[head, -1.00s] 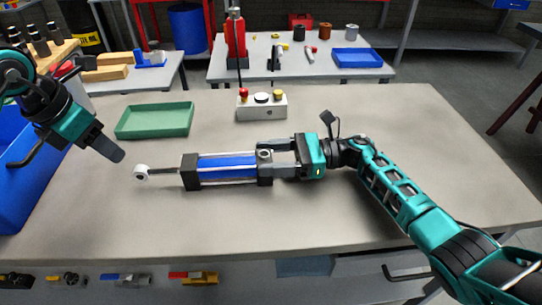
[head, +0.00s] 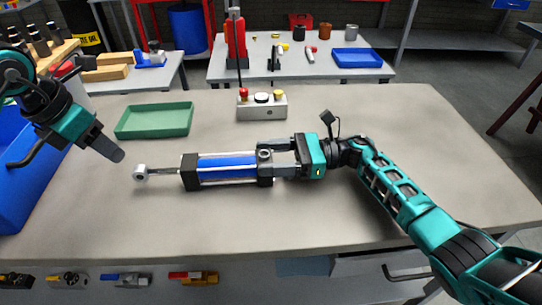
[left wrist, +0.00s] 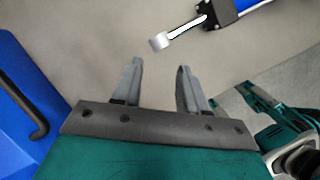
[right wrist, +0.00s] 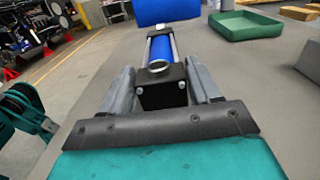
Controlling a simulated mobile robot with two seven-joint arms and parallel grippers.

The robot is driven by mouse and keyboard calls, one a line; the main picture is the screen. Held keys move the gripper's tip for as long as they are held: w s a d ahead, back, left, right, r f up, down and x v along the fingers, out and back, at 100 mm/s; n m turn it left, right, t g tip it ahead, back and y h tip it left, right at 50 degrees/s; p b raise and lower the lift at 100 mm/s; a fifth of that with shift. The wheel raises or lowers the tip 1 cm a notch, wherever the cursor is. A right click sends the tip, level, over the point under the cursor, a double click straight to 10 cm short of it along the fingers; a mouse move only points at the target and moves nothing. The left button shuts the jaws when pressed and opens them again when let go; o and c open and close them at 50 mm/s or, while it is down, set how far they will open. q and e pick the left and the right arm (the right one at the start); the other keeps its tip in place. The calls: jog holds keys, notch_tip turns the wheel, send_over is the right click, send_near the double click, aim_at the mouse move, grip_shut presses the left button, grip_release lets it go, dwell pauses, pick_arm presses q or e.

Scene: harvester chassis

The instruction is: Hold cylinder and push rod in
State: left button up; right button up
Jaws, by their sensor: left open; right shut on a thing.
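The cylinder (head: 228,168) has a blue barrel, black end caps and tie rods, and lies across the table. Its rod (head: 162,171) sticks out to the left and ends in a pale round eye (head: 140,173). My right gripper (head: 285,157) is shut on the cylinder's right end; the right wrist view shows its fingers on both sides of the black end cap (right wrist: 162,92). My left gripper (head: 112,150) is open and empty, above and to the left of the rod eye, apart from it. In the left wrist view the rod eye (left wrist: 160,42) lies beyond the open fingers (left wrist: 158,85).
A green tray (head: 155,121) and a button box (head: 262,107) stand behind the cylinder. A blue bin (head: 28,190) is at the left edge. The table's front and right areas (head: 440,150) are clear apart from my right arm.

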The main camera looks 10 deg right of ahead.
aim_at(138, 168)
dwell(0.3)
pick_arm(q)
jog(key=shift+o, duration=1)
jog(key=w+d+r+m+g+y, duration=0.2)
jog(key=w+d+m+g+y, duration=0.1)
jog(key=m, duration=0.7)
jog(key=f, duration=1.1)
jog(key=shift+a+f, duration=0.25)
jog(key=shift+f, duration=0.1)
jog(key=shift+c, duration=0.5)
grip_shut()
